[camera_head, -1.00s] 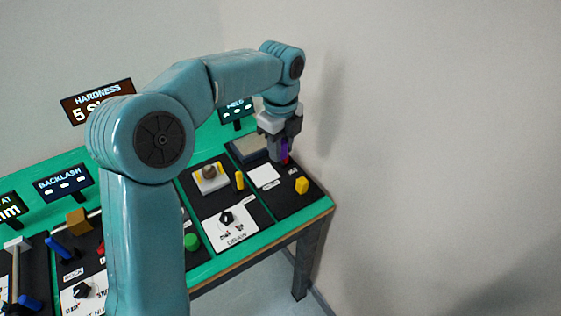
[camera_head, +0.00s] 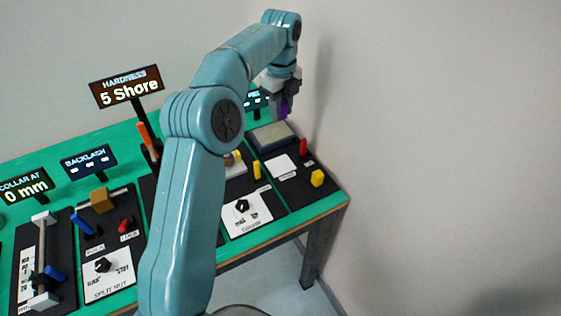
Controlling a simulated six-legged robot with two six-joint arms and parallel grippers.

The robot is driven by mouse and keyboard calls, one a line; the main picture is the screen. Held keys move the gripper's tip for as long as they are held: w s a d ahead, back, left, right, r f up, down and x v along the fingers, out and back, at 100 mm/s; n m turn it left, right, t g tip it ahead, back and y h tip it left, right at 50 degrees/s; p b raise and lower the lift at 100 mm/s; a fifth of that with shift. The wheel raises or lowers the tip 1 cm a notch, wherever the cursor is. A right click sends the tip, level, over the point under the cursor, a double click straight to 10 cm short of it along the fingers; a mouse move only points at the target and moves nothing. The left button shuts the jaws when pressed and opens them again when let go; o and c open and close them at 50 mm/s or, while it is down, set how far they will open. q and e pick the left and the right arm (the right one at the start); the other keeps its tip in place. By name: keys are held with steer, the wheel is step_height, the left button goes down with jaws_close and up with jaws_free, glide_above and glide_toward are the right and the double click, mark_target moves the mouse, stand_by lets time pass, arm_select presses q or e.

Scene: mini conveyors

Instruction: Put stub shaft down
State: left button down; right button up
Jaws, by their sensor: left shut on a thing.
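My left gripper (camera_head: 284,110) is at the upper right, at the far right end of the bench. It is shut on a small purple piece (camera_head: 284,105), which seems to be the stub shaft. Most of the piece is hidden between the fingers. The gripper and piece appear raised, above or just behind a grey rectangular block (camera_head: 271,136) on the rightmost black panel. My right gripper is not in view.
The rightmost panel also carries a red peg (camera_head: 303,146), a white plate (camera_head: 281,166) and a yellow block (camera_head: 317,178). A yellow peg (camera_head: 256,169) stands to the left. A wall rises close on the right. My left arm hides the bench's middle.

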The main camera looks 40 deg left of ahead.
arm_select(q)
glide_above(281, 165)
step_height(281, 165, down, 14)
steer(key=shift+s+f, duration=0.1)
steer(key=shift+f, duration=0.1)
step_height(281, 165, down, 5)
steer(key=shift+r, duration=0.1)
steer(key=c, duration=0.8)
jaws_free()
steer(key=shift+r, duration=0.25)
step_height(281, 165, up, 12)
steer(key=shift+f+b, duration=0.15)
steer(key=shift+b, duration=0.35)
